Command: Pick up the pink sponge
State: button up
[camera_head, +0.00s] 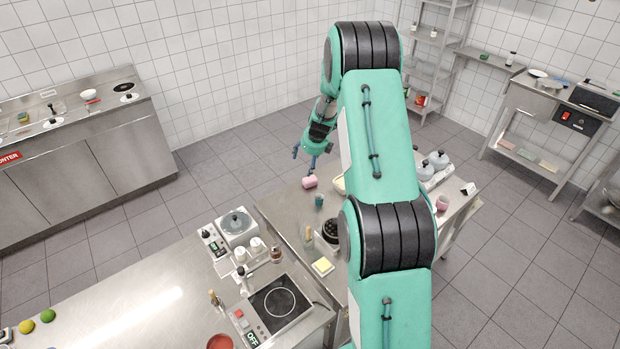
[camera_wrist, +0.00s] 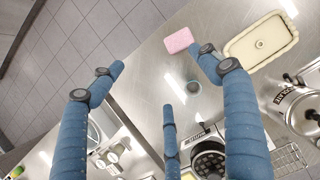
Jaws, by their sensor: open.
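The pink sponge (camera_head: 310,182) lies on the steel counter (camera_head: 290,205), close to its far left edge. In the wrist view the sponge (camera_wrist: 179,41) shows as a pink block at the upper middle, beside the tip of the right blue finger. My gripper (camera_head: 312,160) is above the counter, a little above the sponge in the head view. In the wrist view its blue fingers (camera_wrist: 160,75) are spread apart with nothing between them. The sponge is apart from the left finger; I cannot tell whether the right finger is near it in depth.
A cream tray (camera_wrist: 262,40) lies right of the sponge. A small green item (camera_head: 319,201) stands near it. A dark round-topped item (camera_head: 330,230), a yellow block (camera_head: 322,266) and a hotplate (camera_head: 279,303) are nearer. Grey tiled floor lies beyond the counter edge.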

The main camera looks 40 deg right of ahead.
jog(key=d+f+m+p, duration=0.1)
jog(key=d+f+m, duration=0.2)
jog(key=d+f, duration=0.1)
jog(key=shift+d+f+p, duration=0.25)
jog(key=shift+p, duration=0.05)
jog(key=shift+f, duration=0.1)
send_over(310, 179)
jog(key=s, duration=0.2)
jog(key=shift+s+a+f+p, duration=0.1)
jog(key=shift+f+p, duration=0.2)
jog(key=shift+f, duration=3.6)
jog(key=shift+f, duration=0.1)
jog(key=shift+p+x, duration=0.45)
jog(key=shift+x, duration=2)
jog(key=c, duration=1)
